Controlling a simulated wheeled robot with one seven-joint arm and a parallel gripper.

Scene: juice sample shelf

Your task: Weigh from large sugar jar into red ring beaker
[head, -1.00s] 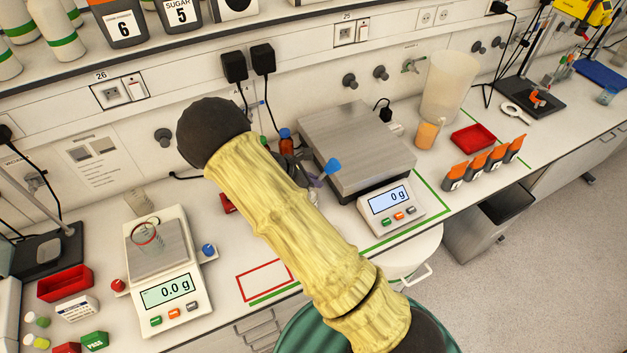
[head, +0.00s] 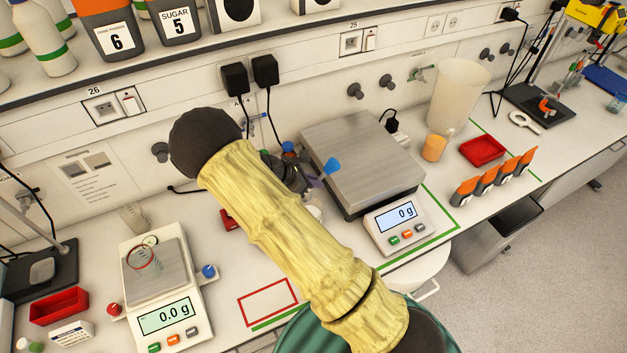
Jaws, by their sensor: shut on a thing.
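My yellow-sleeved arm crosses the middle of the head view. My gripper (head: 292,172) is a dark shape mostly hidden behind it. A blue-ended tool (head: 331,167) sticks out at the gripper's right and seems to be held by it; the grip itself is hidden. The clear beaker with a red ring (head: 139,258) stands on the pan of the left balance (head: 166,311), which reads 0.0 g. A dark jar labelled SUGAR 5 (head: 178,22) stands on the upper shelf. I cannot tell whether it is the large sugar jar. A white round rim (head: 314,213) shows partly behind my arm.
A larger balance (head: 365,165) reading 0 g stands right of my arm. A red-outlined rectangle (head: 268,301) on the bench is empty. A red tray (head: 483,150), several orange-topped containers (head: 489,178) and a tall translucent container (head: 458,92) are farther right.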

